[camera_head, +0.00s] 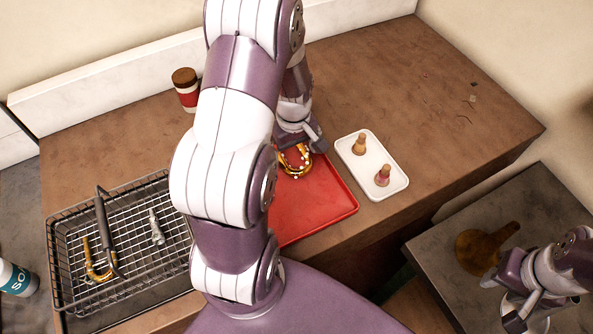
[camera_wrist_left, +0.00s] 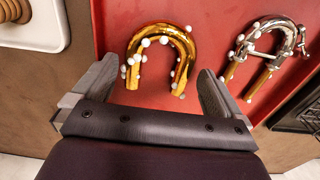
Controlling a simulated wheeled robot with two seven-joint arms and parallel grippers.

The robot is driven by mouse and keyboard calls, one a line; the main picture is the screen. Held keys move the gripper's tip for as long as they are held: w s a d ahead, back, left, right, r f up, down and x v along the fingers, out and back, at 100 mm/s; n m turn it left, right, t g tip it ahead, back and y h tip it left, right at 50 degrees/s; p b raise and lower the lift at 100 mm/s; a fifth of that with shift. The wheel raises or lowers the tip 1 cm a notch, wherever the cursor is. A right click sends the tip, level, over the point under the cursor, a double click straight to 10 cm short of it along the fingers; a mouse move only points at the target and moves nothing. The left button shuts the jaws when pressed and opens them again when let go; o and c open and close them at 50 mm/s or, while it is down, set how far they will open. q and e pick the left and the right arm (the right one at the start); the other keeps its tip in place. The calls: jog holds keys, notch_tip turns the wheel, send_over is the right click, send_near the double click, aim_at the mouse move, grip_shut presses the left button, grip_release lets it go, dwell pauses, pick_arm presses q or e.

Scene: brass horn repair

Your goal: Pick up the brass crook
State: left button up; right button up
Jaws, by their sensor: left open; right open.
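The brass crook (camera_head: 295,161) is a shiny gold U-shaped tube dotted with white beads. It lies on the red tray (camera_head: 325,205), and it also shows in the left wrist view (camera_wrist_left: 181,45) with its bend away from the wrist. My left gripper (camera_head: 303,136) is open above the tray at the crook. In the left wrist view its fingers (camera_wrist_left: 157,75) stand apart on either side of the crook's legs, with no visible grip on it. My right gripper (camera_head: 516,314) is open at the lower right, far from the crook.
A second, silver-and-brass U-piece (camera_wrist_left: 272,45) with beads lies beside the crook. A white dish (camera_head: 376,190) with two small bottles stands right of the tray. A wire basket (camera_head: 62,250) with metal parts, a red jar (camera_head: 186,96) and a brass horn bell (camera_head: 478,250) are around.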

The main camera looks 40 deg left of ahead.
pick_arm(q)
jog(key=shift+s+d+f, duration=0.1)
jog(key=shift+d+f, duration=0.05)
jog(key=shift+f, duration=0.55)
jog(key=shift+d+r, duration=0.1)
jog(key=shift+r, duration=0.15)
jog(key=shift+f, duration=0.1)
jog(key=c, duration=0.9)
